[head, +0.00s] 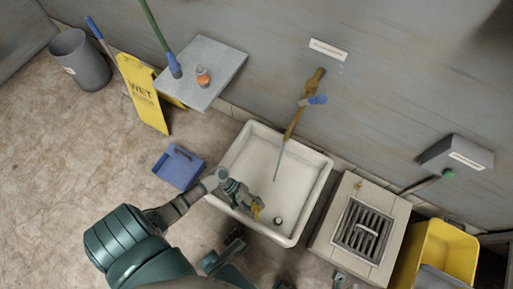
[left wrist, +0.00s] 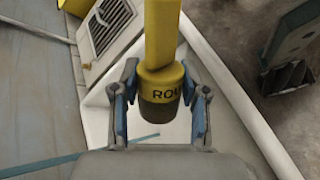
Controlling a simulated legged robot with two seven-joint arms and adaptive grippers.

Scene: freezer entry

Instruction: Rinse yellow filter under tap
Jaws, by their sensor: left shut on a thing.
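The yellow filter (left wrist: 162,85), a yellow cylinder with a dark lower band and partly visible lettering, is held between the fingers of my left gripper (left wrist: 160,108). In the head view my left gripper (head: 246,200) is over the front left part of the white sink (head: 313,200), and only a little of the filter (head: 256,212) shows. The brass tap (head: 304,98) with a blue handle is on the wall behind the sink. A thin bluish stream (head: 279,160) comes down from it into the basin. The filter appears apart from the stream. My right gripper is not clearly seen.
Right of the sink is a block with a floor-style grate (head: 362,230), then a yellow bucket (head: 425,255). To the left are a blue dustpan (head: 180,167), a yellow wet-floor sign (head: 146,95), a grey shelf (head: 214,70) with an orange bottle, and a grey bin (head: 82,62).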

